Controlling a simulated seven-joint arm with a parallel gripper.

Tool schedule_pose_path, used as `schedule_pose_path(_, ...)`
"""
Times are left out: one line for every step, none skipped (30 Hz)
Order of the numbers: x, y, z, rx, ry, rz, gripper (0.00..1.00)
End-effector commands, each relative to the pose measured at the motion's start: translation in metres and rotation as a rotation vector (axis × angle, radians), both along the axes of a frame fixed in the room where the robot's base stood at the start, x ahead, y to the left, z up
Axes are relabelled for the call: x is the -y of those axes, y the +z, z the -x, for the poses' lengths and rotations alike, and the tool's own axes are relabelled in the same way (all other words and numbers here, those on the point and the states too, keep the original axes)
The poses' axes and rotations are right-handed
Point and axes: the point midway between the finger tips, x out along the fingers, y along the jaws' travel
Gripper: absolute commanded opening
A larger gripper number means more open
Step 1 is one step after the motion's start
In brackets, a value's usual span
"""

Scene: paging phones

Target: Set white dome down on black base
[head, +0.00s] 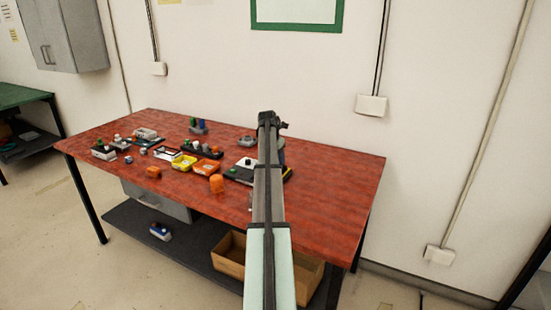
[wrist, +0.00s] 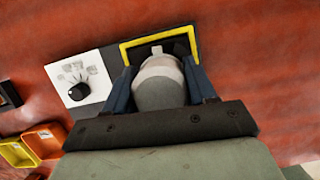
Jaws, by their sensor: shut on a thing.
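My gripper (wrist: 160,88) is shut on a whitish-grey dome (wrist: 160,92) in the wrist view, with one dark blue finger on each side of it. Beyond the dome is a black base (wrist: 182,46) with a yellow border, partly hidden by the dome and fingers. I cannot tell whether the dome touches the base. In the head view, my arm hides the dome and most of the black base (head: 241,176).
A white panel (wrist: 92,77) with a black knob adjoins the base. An orange tray (head: 207,168) and a yellow tray (head: 183,163) stand to the left. The red table (head: 335,185) is clear at right.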

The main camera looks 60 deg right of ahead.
Motion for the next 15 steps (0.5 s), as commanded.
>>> schedule_pose_path(0.0, -0.0003, 0.0, 0.0, 0.0, 0.0, 0.26)
schedule_pose_path(0.0, -0.0006, 0.0001, 0.0, 0.0, 0.0, 0.26)
schedule_pose_path(0.0, -0.0011, 0.0, 0.0, 0.0, 0.0, 0.26)
schedule_pose_path(0.0, -0.0016, 0.0001, 0.0, 0.0, 0.0, 0.26)
schedule_pose_path(0.0, -0.0022, 0.0, 0.0, 0.0, 0.0, 0.26)
schedule_pose_path(0.0, -0.003, 0.0001, 0.0, 0.0, 0.0, 0.26)
schedule_pose_path(-0.0001, -0.0038, 0.0001, 0.0, 0.0, 0.0, 0.26)
schedule_pose_path(-0.0001, -0.0045, 0.0001, 0.0, 0.0, 0.0, 0.26)
schedule_pose_path(-0.0001, -0.0055, 0.0001, 0.0, 0.0, 0.0, 0.26)
schedule_pose_path(-0.0001, -0.0063, 0.0001, 0.0, 0.0, 0.0, 0.26)
schedule_pose_path(-0.0002, -0.007, 0.0001, 0.0, 0.0, 0.0, 0.26)
schedule_pose_path(0.0, -0.0077, 0.0, 0.0, 0.0, 0.0, 0.26)
schedule_pose_path(-0.0001, -0.0081, 0.0001, 0.0, 0.0, 0.0, 0.26)
schedule_pose_path(-0.0001, -0.0084, 0.0001, 0.0, 0.0, 0.0, 0.26)
schedule_pose_path(0.0, -0.0087, 0.0001, 0.0, 0.0, 0.0, 0.26)
